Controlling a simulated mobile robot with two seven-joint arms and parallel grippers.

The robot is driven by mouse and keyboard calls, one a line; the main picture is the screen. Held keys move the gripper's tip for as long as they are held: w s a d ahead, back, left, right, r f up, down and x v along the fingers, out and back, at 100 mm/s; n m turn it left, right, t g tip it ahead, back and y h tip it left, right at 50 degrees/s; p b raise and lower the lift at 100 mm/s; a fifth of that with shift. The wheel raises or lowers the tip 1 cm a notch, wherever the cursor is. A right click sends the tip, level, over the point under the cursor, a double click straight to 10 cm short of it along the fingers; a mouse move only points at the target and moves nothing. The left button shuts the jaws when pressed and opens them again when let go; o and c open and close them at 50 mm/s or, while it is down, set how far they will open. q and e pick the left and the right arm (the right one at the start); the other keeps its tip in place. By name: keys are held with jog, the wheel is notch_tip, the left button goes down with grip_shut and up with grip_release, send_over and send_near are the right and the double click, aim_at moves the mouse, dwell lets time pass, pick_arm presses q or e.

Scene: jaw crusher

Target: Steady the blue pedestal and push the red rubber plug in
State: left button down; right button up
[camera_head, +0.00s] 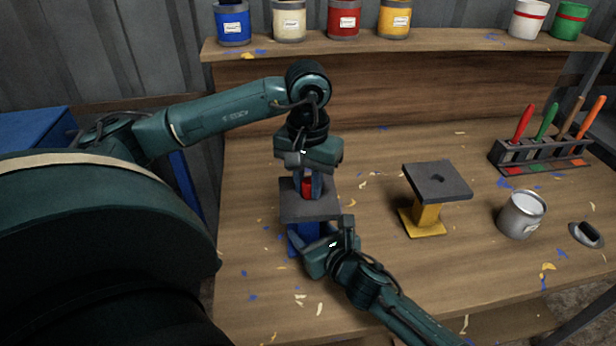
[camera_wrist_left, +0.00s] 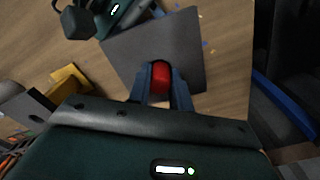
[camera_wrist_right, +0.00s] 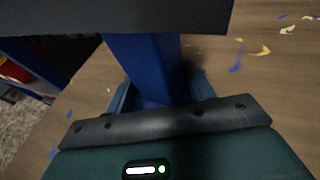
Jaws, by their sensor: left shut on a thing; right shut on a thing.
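The blue pedestal (camera_head: 304,236) stands upright on the bench with a dark grey square top plate (camera_head: 318,211). The red rubber plug (camera_head: 307,187) is upright at the middle of that plate; it also shows in the left wrist view (camera_wrist_left: 160,78). My left gripper (camera_head: 307,190) points down from above and is shut on the plug, fingers on both sides. Whether the plug's lower end is in the hole is hidden. My right gripper (camera_head: 306,243) is below the plate, shut on the pedestal's blue column (camera_wrist_right: 148,65).
A yellow pedestal (camera_head: 428,215) with a grey holed top stands to the right. Further right are an open can (camera_head: 521,214), a dark-handled tool (camera_head: 587,235) and a rack of coloured-handled tools (camera_head: 540,152). Paint pots (camera_head: 343,18) line the back shelf. Paint flakes litter the bench.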

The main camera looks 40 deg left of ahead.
pick_arm(q)
jog(key=c, duration=1.2)
grip_release()
jog(key=shift+f, duration=0.1)
notch_tip(320, 180, up, 12)
jog(key=shift+r, duration=0.1)
pick_arm(e)
jog(key=o, duration=0.8)
jog(key=shift+o, duration=0.2)
jog(key=v, duration=1.2)
